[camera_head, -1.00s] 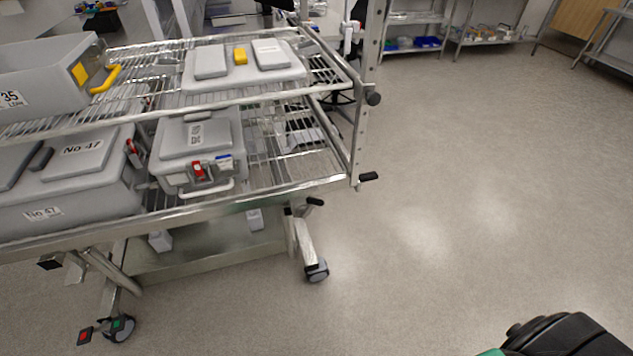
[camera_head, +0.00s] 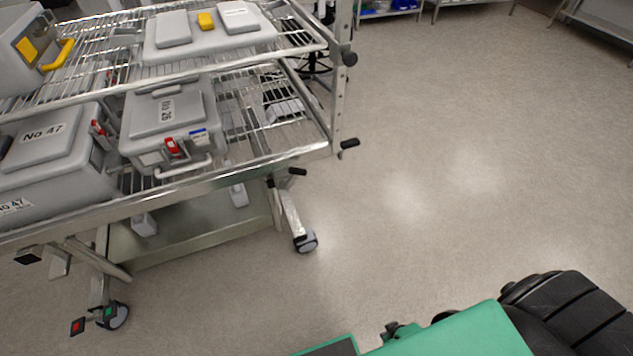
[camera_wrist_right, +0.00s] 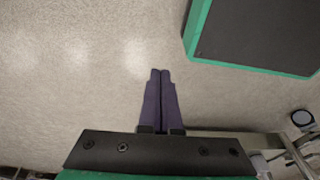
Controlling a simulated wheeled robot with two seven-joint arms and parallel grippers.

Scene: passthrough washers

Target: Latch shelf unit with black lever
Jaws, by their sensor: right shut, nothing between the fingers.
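The wire shelf unit (camera_head: 310,150) is a steel cart on casters at the left of the head view, with two visible shelf levels. A black lever (camera_head: 350,143) sticks out to the right at the lower shelf's front right corner. Another black lever (camera_head: 298,171) sits just below that shelf, and a black knob (camera_head: 349,58) is on the corner post. I cannot tell from these frames whether the unit is latched. My right gripper (camera_wrist_right: 160,72) is shut and empty over bare floor, clear of the levers. My left gripper is not in view.
Grey lidded boxes (camera_head: 168,115) stand on both shelves. Casters (camera_head: 306,242) and red and green pedals (camera_head: 78,326) are near the floor. Open floor lies right of the cart. Other shelving (camera_head: 440,8) stands at the back.

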